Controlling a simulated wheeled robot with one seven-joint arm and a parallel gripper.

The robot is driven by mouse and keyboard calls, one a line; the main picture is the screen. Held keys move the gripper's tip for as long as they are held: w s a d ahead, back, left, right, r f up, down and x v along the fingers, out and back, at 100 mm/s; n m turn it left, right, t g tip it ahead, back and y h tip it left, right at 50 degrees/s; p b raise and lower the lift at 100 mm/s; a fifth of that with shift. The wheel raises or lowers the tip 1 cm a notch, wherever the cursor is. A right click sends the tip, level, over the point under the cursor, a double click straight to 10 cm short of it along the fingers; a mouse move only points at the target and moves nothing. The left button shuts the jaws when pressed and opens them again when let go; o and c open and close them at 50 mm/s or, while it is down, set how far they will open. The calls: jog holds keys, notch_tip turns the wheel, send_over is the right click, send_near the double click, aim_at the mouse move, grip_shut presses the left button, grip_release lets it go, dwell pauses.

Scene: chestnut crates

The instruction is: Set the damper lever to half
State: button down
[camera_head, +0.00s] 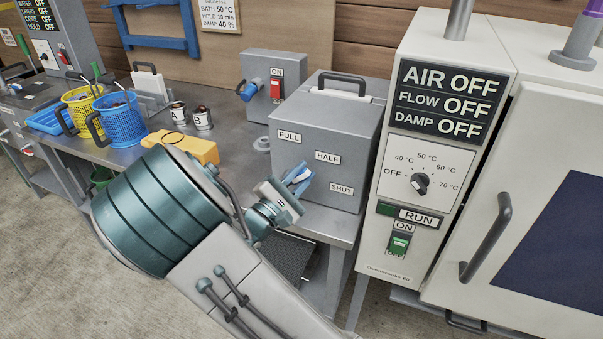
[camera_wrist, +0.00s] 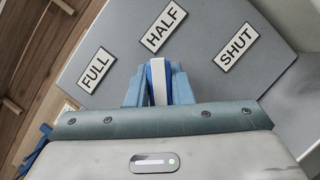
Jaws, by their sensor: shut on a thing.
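The grey damper box (camera_head: 352,120) stands on the bench with labels FULL (camera_head: 289,135), HALF (camera_head: 327,157) and SHUT (camera_head: 341,188) on its front. My gripper (camera_head: 300,179) is at the lower front of this box. In the wrist view its blue fingers (camera_wrist: 158,88) are shut on the damper lever (camera_wrist: 158,80), a pale bar between them. The lever's visible end lies just below the HALF label (camera_wrist: 163,28), between FULL (camera_wrist: 95,70) and SHUT (camera_wrist: 236,47). Its pivot is hidden behind my gripper.
The white oven (camera_head: 450,180) is close on the right; its display reads AIR OFF, FLOW OFF, DAMP OFF, and its door handle (camera_head: 487,238) juts out. A switch box (camera_head: 275,85), two cans, a yellow block (camera_head: 182,146) and blue and yellow baskets stand left on the bench.

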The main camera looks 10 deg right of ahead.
jog(key=c, duration=1.3)
grip_release()
jog(key=shift+a, duration=0.1)
jog(key=v, duration=1.3)
jog(key=shift+s+a+f, duration=0.15)
jog(key=shift+s+a, duration=0.1)
jog(key=shift+s, duration=0.05)
jog(key=shift+d, duration=0.1)
